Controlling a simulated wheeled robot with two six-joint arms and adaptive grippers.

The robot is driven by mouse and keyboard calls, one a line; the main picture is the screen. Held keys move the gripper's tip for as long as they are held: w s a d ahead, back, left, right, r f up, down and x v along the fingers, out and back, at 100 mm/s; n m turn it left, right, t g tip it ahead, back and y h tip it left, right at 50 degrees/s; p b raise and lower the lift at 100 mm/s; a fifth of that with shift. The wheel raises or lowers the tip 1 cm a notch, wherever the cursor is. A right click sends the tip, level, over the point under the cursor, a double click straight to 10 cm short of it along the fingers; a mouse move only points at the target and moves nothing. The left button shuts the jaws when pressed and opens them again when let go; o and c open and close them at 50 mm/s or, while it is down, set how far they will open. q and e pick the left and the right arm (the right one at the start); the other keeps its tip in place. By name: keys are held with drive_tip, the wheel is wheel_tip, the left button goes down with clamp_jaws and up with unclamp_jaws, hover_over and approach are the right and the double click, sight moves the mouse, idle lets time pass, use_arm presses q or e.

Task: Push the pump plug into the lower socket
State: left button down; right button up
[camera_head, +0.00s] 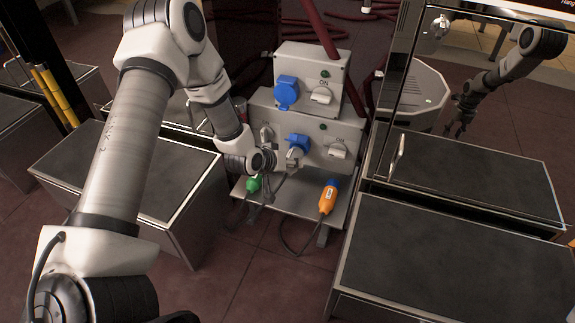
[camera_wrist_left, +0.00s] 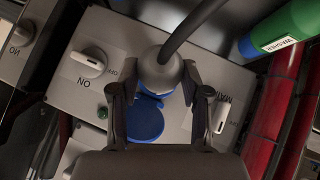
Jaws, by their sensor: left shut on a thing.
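My left gripper (camera_head: 288,160) is in front of the lower box of the pump station. In the left wrist view its fingers (camera_wrist_left: 158,88) are shut around a grey plug (camera_wrist_left: 160,68) with a dark cable rising from its back. The plug's front is at the lower blue socket (camera_head: 298,142), whose round blue lid (camera_wrist_left: 145,120) stands open beside it. Plug and socket look in line, but how deep the plug sits is hidden. The upper blue socket (camera_head: 286,92) is on the upper box. My right gripper is not in view.
A green plug (camera_head: 253,184) and an orange plug (camera_head: 328,197) rest on the ledge below. Rotary switches (camera_head: 338,149) stand beside the sockets. Dark-topped metal cabinets (camera_head: 450,265) flank the station. An arm shows within the metal frame at right, possibly a reflection.

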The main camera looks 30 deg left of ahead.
use_arm(q)
drive_tip(key=shift+w, duration=0.2)
drive_tip(key=shift+c, duration=2.3)
unclamp_jaws()
drive_tip(key=shift+a, duration=0.1)
drive_tip(key=d+v, duration=0.1)
drive_tip(key=v, duration=1)
drive_tip(key=shift+s+a+r, duration=0.25)
drive_tip(key=shift+a+r, duration=0.15)
drive_tip(key=shift+a, duration=0.1)
